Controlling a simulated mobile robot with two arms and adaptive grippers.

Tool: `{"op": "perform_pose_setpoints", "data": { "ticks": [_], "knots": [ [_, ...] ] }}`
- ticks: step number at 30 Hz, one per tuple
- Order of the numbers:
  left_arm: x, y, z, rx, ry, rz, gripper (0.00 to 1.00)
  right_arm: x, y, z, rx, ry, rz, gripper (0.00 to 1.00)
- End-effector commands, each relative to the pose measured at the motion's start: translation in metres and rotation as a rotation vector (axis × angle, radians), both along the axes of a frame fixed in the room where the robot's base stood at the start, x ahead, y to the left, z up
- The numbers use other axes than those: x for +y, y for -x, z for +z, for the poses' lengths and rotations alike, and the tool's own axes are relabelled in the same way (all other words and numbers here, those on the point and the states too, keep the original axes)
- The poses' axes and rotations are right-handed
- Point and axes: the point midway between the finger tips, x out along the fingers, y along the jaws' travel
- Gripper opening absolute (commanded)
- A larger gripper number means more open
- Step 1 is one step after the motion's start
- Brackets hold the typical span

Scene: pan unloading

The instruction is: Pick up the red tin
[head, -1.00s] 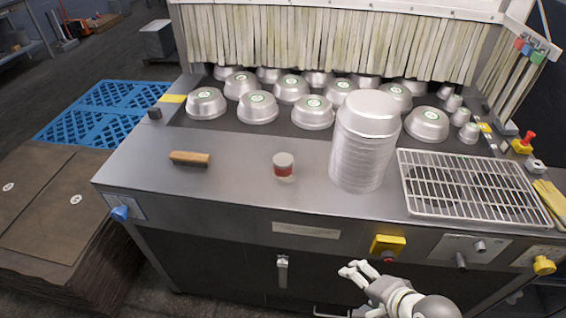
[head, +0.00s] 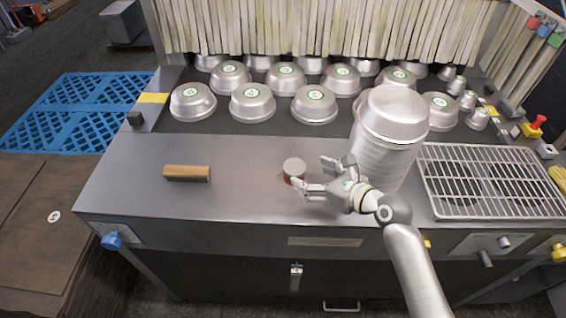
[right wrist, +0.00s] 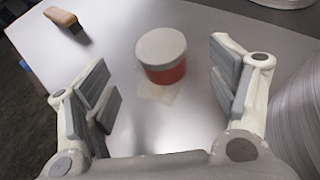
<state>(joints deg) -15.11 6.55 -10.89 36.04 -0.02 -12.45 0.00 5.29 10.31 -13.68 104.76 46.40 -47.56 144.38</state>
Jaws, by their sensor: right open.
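The red tin (head: 293,167) has a pale grey lid and stands upright on the steel counter. In the head view its lower right is partly hidden by my right gripper (head: 318,177), whose fingers reach in from the right. In the right wrist view the tin (right wrist: 162,55) stands ahead of my open right gripper (right wrist: 162,85), centred between its spread fingers and a little beyond them. Clear gaps show on both sides of the tin. My left gripper is not in view.
A tall stack of pans (head: 390,130) stands just right of my right gripper. A wooden-backed brush (head: 187,172) lies to the left. Several upturned pans (head: 252,103) line the back, before a strip curtain. A wire rack (head: 490,180) is at right.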

Motion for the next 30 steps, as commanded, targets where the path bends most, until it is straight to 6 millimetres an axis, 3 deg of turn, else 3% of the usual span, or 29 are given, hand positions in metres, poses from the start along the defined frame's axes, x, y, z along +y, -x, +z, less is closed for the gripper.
{"op": "perform_pose_setpoints", "data": {
  "ticks": [6, 10, 14, 18, 21, 30],
  "knots": [
    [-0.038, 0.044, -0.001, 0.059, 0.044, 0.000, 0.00, 0.019, -0.021, -0.012, -0.001, 0.003, 0.001, 0.80],
    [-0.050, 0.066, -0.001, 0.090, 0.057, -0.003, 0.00, 0.026, -0.026, -0.015, -0.002, 0.004, 0.003, 0.80],
    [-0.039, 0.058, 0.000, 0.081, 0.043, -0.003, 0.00, 0.029, -0.030, -0.018, -0.002, 0.005, 0.002, 0.80],
    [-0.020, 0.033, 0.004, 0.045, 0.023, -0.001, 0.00, 0.037, -0.039, -0.025, 0.000, 0.006, 0.003, 0.80],
    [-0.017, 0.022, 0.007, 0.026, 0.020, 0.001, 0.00, 0.044, -0.047, -0.031, -0.001, 0.006, 0.003, 0.80],
    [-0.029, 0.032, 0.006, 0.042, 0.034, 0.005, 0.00, 0.057, -0.061, -0.041, -0.001, 0.006, 0.001, 0.80]
  ]
}}
